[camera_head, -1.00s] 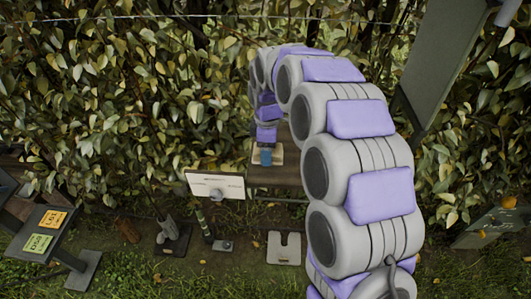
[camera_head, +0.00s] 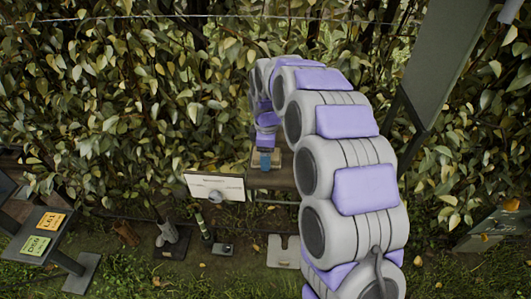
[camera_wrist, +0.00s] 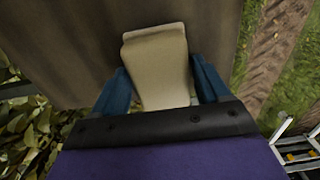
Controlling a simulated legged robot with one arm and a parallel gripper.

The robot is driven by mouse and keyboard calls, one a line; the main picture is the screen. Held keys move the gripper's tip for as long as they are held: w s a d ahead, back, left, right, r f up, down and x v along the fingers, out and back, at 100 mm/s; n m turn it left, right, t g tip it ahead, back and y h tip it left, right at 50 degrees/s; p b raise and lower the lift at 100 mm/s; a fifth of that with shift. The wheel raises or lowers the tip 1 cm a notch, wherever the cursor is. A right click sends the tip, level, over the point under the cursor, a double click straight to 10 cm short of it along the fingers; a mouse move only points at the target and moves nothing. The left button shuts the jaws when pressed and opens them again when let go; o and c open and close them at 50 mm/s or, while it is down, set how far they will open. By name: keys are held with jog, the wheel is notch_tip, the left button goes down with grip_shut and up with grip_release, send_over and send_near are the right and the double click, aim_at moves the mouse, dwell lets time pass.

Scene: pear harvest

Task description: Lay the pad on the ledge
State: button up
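The pad (camera_wrist: 157,65) is a pale beige block between the two blue fingers of my gripper (camera_wrist: 162,87) in the wrist view. The fingers stand on either side of it, close to its edges. In the head view the gripper (camera_head: 265,158) points down at the pad (camera_head: 256,162), which shows as a pale patch around the blue fingers. The ledge (camera_head: 283,180) is a brown-grey board in front of the hedge. In the wrist view the ledge (camera_wrist: 80,45) spreads behind the pad. I cannot tell whether the pad touches it.
A white panel (camera_head: 215,188) stands just left of the ledge. A pale slotted plate (camera_head: 283,251) lies on the ground below. A stand with orange and green labels (camera_head: 41,234) is at the left. A dark upright panel (camera_head: 437,65) rises at the right. A leafy hedge (camera_head: 130,110) fills the back.

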jog(key=shift+o, duration=1.4)
jog(key=shift+d, duration=0.25)
jog(key=shift+r, duration=0.1)
notch_tip(320, 180, up, 12)
jog(key=p, duration=0.2)
jog(key=s+d+r+m, duration=0.3)
jog(key=s+d+m, duration=0.3)
jog(key=s, duration=0.5)
jog(key=s+d+f+m, duration=0.1)
jog(key=s+d+m, duration=0.2)
jog(key=s, duration=0.6)
jog(key=s+d+f+m+g, duration=0.1)
jog(key=s+d+m, duration=0.3)
jog(key=s, duration=0.6)
jog(key=s+d+f+m, duration=0.3)
jog(key=s+m, duration=0.1)
jog(key=s, duration=0.6)
jog(key=shift+d+m+g, duration=0.15)
jog(key=shift+m+g, duration=0.15)
jog(key=shift+g, duration=0.1)
jog(key=shift+w, duration=0.1)
